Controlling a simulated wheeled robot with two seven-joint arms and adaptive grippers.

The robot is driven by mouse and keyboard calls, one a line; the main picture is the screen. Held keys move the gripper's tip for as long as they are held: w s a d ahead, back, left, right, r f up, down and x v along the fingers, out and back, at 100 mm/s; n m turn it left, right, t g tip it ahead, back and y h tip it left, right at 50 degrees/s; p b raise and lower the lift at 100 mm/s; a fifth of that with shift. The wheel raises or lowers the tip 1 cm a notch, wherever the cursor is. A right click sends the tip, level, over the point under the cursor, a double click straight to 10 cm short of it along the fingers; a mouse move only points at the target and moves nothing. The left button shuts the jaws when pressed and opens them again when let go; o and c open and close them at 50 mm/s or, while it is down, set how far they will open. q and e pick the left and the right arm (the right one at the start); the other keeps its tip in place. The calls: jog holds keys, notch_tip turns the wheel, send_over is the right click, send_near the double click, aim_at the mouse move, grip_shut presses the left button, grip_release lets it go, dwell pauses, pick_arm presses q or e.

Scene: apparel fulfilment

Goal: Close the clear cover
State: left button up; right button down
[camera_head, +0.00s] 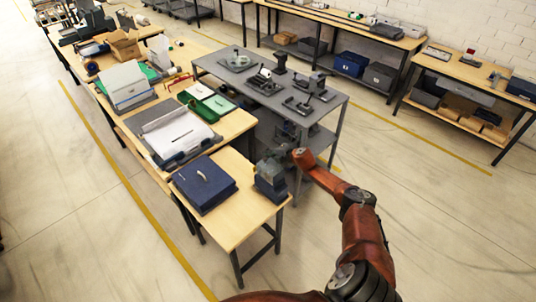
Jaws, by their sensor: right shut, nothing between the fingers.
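I cannot tell for certain which item is the clear cover. A pale, see-through-looking panel (124,84) stands tilted up on a unit on the left table. My right gripper (268,184) is shut and empty, at the right corner of the near wooden table, right of the blue box. It is apart from both panels. Its fingertips are small and hard to make out. My left gripper is not in view.
A blue box (204,185) with a handle lies on the near table (240,222). A green case (207,103) stands open behind the white lid. A grey table (326,104) with several small devices stands behind my right arm. Open floor lies left and right.

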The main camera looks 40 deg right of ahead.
jog(key=shift+w+a+f, duration=0.15)
jog(key=shift+w, duration=0.1)
dwell(0.4)
jog(key=shift+r, duration=0.35)
notch_tip(320, 180, up, 5)
jog(key=p, duration=0.4)
jog(key=shift+f, duration=0.1)
notch_tip(320, 180, up, 8)
jog(key=shift+r, duration=0.25)
